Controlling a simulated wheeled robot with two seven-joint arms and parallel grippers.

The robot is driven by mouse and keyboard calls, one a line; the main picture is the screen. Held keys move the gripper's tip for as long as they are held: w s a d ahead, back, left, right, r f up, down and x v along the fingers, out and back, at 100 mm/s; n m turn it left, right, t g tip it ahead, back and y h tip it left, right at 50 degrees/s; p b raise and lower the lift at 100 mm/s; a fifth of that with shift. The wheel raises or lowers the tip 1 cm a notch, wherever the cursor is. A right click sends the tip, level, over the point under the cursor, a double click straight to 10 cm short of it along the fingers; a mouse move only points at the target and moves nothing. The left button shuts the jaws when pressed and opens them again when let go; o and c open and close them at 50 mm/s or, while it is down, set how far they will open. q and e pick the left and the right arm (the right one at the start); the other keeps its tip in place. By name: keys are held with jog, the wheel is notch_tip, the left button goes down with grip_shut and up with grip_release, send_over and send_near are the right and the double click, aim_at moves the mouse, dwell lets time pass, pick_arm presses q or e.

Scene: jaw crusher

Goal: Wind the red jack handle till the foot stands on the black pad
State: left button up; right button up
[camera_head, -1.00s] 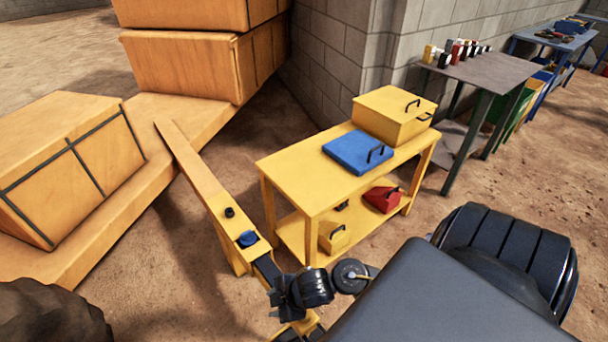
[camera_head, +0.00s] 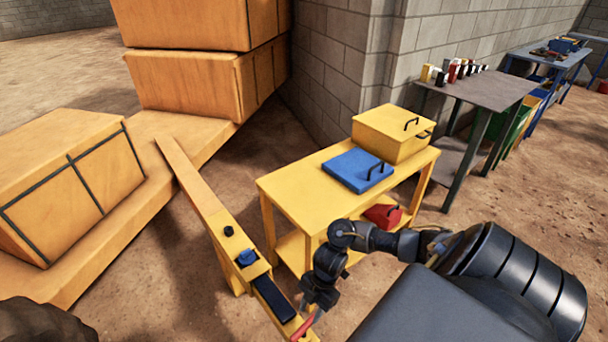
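The red jack handle (camera_head: 304,327) shows as a short red piece at the bottom edge, by the near end of the yellow drawbar (camera_head: 195,190). My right gripper (camera_head: 311,307) points down at the handle's upper end. It overlaps the handle in this view, and its fingers are too small and dark to tell whether they grip it. The jack's foot and the black pad are not visible. My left gripper is out of view.
A yellow bench (camera_head: 285,180) stands right of the drawbar, with a blue case (camera_head: 357,170) and a yellow box (camera_head: 391,132) on top. A red box (camera_head: 382,216) lies on its lower shelf. A grey table (camera_head: 478,88) stands farther back.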

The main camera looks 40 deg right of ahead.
aim_at(304, 326)
jog(key=x, duration=0.8)
jog(key=shift+b, duration=0.4)
grip_shut()
